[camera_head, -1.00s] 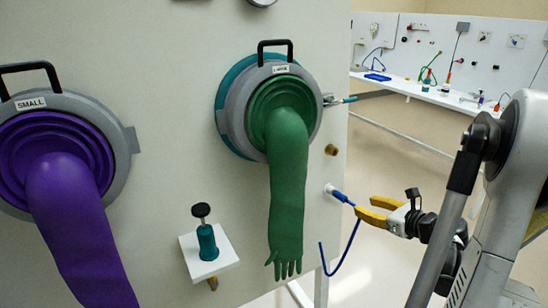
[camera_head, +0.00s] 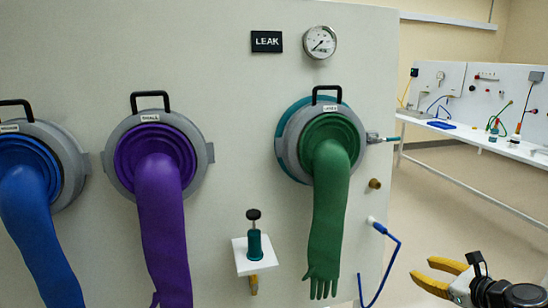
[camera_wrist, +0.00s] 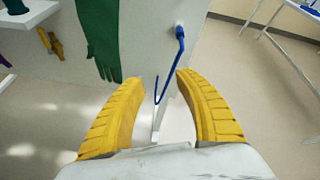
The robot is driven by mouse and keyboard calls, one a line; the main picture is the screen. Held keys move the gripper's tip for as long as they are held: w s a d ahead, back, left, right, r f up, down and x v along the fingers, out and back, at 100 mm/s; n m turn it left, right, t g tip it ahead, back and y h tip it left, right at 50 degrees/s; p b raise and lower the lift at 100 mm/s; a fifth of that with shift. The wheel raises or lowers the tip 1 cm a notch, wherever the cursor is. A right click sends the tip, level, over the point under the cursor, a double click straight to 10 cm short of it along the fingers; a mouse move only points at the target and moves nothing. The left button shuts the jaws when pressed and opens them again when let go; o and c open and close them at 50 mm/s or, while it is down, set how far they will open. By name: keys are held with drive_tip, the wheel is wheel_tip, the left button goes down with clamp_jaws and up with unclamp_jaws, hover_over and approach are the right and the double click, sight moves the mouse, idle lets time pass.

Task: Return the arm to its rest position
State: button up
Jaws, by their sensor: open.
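My gripper (camera_head: 436,277) is at the lower right in the head view, its yellow fingers apart and nothing between them. In the wrist view my gripper (camera_wrist: 160,90) shows both yellow fingers spread. A blue hose (camera_head: 391,260) with a blue plug end sits on the panel's right side, left of my gripper. In the wrist view the blue hose (camera_wrist: 181,60) hangs beyond the fingertips, seen through the gap, and appears apart from them. Most of my arm is out of the head view.
The glovebox panel (camera_head: 230,90) carries blue (camera_head: 40,230), purple (camera_head: 165,230) and green gloves (camera_head: 330,220), a gauge (camera_head: 319,42) and a LEAK sign (camera_head: 266,41). A small shelf (camera_head: 255,262) holds a teal plunger (camera_head: 254,243). A white bench (camera_head: 470,136) stands behind; open floor lies right of the panel.

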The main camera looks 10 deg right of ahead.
drive_tip(key=s+a+r+n+g, duration=0.1)
drive_tip(key=a+r+n+g, duration=0.1)
drive_tip(key=a+n, duration=0.75)
drive_tip(key=s+a+r+n+g, duration=0.1)
drive_tip(key=a+n+g, duration=0.35)
drive_tip(key=a, duration=0.75)
drive_tip(key=s+a+r+n+h, duration=0.1)
drive_tip(key=s+a+n, duration=0.8)
drive_tip(key=n, duration=0.8)
drive_tip(key=shift+s+r+t, duration=0.25)
drive_tip(key=shift+s+t, duration=0.1)
drive_tip(key=shift+s, duration=0.65)
